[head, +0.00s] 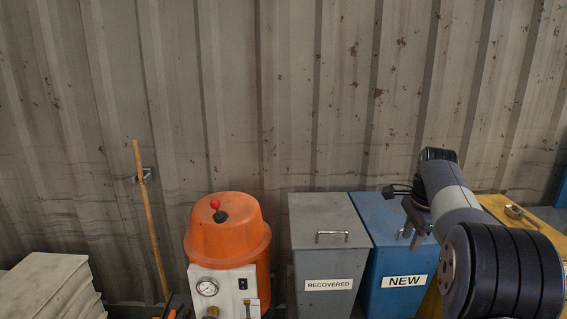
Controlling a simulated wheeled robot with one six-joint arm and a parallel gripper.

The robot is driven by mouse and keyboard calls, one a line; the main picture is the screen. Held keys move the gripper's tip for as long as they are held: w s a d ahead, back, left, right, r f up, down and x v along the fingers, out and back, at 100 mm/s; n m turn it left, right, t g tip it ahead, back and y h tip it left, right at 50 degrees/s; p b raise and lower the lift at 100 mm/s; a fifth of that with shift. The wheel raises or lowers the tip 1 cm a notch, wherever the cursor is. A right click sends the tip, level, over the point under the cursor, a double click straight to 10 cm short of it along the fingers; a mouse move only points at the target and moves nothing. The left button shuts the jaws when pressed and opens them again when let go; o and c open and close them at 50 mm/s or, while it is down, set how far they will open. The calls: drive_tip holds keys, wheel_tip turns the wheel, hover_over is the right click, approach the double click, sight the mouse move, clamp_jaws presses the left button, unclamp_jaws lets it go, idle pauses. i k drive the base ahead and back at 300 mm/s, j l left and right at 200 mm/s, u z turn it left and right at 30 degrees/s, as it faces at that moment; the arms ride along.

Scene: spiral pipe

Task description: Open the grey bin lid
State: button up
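The grey bin (322,290) stands against the wall right of centre, with a "RECOVERED" label on its front. Its grey lid (322,212) lies flat and shut on top, with a small metal handle (332,234) near the front edge. My gripper (416,228) is to the right of the grey lid, in front of the blue bin's top in the picture, and apart from the grey handle. It is small and dark here, partly hidden by my arm, so its opening is unclear.
A blue bin (396,270) labelled "NEW" stands close on the right, its handle partly behind my gripper. An orange machine (228,240) with a gauge stands on the left. A yellow container (535,222) is behind my arm. A wooden pole (150,220) leans on the wall.

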sight(327, 221)
drive_tip(key=i+j, duration=0.3)
drive_tip(key=j, duration=0.15)
drive_tip(key=i+j, duration=0.35)
drive_tip(key=j, duration=0.1)
